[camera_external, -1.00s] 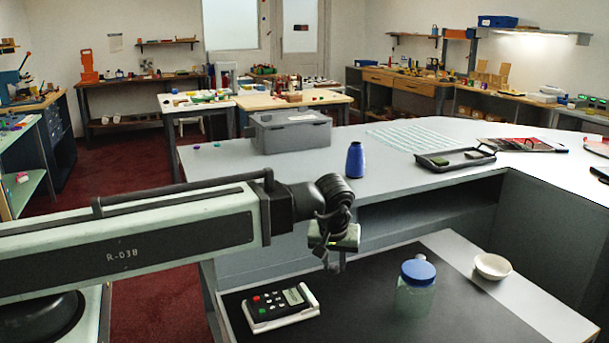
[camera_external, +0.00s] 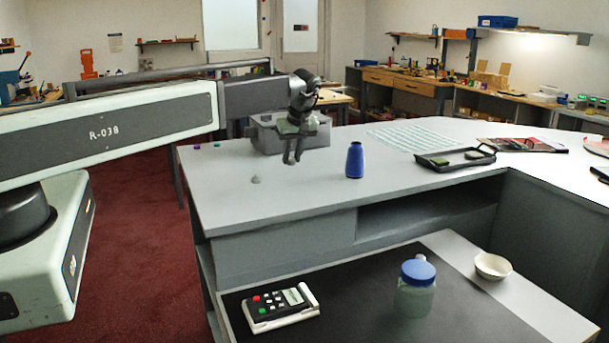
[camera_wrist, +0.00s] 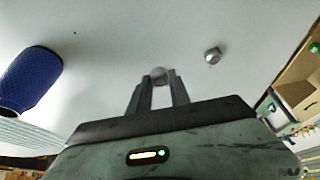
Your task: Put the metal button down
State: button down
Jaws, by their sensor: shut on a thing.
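My gripper (camera_external: 291,160) hangs over the grey counter, in front of the grey bin and left of the blue cone of thread. In the wrist view my gripper (camera_wrist: 160,80) is shut on a small round greyish thing, the metal button (camera_wrist: 160,74), between its fingertips. The button is too small to make out in the external view. The counter top shows beyond the fingers, but I cannot tell how far above it the button is. A small silvery piece (camera_wrist: 212,55) rests on the counter apart from my gripper; it also shows in the external view (camera_external: 255,180).
The blue thread cone (camera_external: 355,160) stands to the right; the grey bin (camera_external: 322,135) is close behind my gripper. A black tray (camera_external: 480,161) lies farther right. A purple and a teal bit lie at the counter's left. The counter's front left (camera_external: 235,205) is clear.

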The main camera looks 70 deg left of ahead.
jog(key=shift+a, duration=0.2)
jog(key=b, duration=0.2)
send_over(318, 164)
jog(key=d, duration=0.1)
jog(key=shift+s+d+f, duration=0.1)
jog(key=shift+d+f, duration=0.05)
jog(key=shift+f, duration=0.55)
notch_tip(318, 164, down, 4)
jog(key=b, duration=0.3)
jog(key=shift+r, duration=0.25)
jog(key=shift+f, duration=0.2)
jog(key=c, duration=1.2)
grip_release()
